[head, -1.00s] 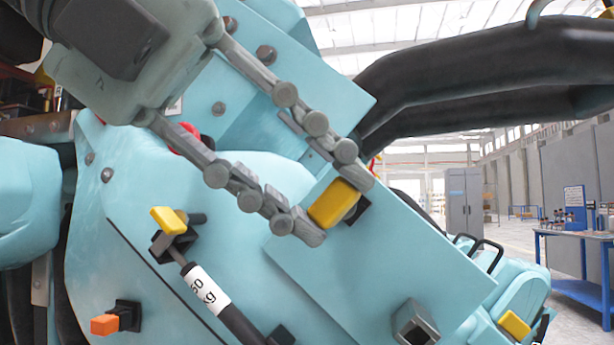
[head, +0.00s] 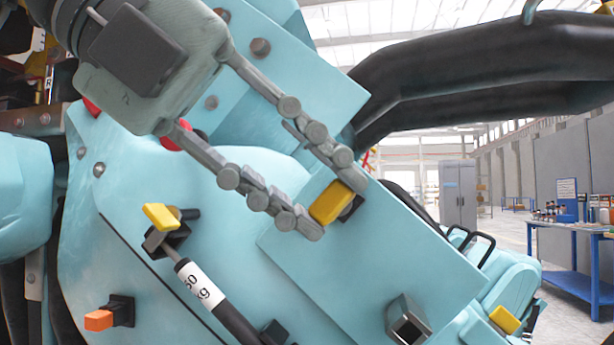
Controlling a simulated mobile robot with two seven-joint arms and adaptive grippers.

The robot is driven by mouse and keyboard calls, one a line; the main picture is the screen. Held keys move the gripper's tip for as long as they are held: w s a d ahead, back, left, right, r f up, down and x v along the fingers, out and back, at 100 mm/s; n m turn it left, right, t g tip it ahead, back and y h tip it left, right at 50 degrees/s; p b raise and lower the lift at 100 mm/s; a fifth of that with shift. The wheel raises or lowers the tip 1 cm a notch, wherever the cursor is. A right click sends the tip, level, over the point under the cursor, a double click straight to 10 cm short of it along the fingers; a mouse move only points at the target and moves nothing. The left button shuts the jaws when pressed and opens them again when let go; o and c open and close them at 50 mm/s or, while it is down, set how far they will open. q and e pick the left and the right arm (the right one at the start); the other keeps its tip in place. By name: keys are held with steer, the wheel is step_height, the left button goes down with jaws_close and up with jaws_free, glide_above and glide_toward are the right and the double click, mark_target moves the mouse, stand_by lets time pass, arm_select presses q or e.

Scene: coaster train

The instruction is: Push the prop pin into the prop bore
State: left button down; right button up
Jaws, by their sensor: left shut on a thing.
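My left gripper (head: 334,203) reaches in from the upper left, its jointed fingers shut on a yellow block-shaped head (head: 331,203), which I take to be the prop pin's. The head stands in front of a dark square fitting (head: 352,207) on the teal panel (head: 370,265). The fitting is mostly hidden, so I cannot tell how deep the pin sits or whether this is the prop bore. A black prop strut (head: 232,321) with a white "50 kg" label lies at the lower left. Its upper end is at a dark bracket with another yellow head (head: 160,217). My right gripper is not in view.
An orange-headed fitting (head: 98,320) is at the lower left. An open grey square socket (head: 407,320) sits low on the panel. A blue table (head: 575,250) stands far right, across open floor.

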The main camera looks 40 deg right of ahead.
arm_select(q)
steer(key=shift+w+d+p, duration=0.6)
steer(key=shift+w+d, duration=0.45)
steer(key=shift+d, duration=0.2)
steer(key=c, duration=1.1)
jaws_free()
steer(key=v, duration=1.2)
steer(key=shift+a+f, duration=0.1)
steer(key=shift+a, duration=0.05)
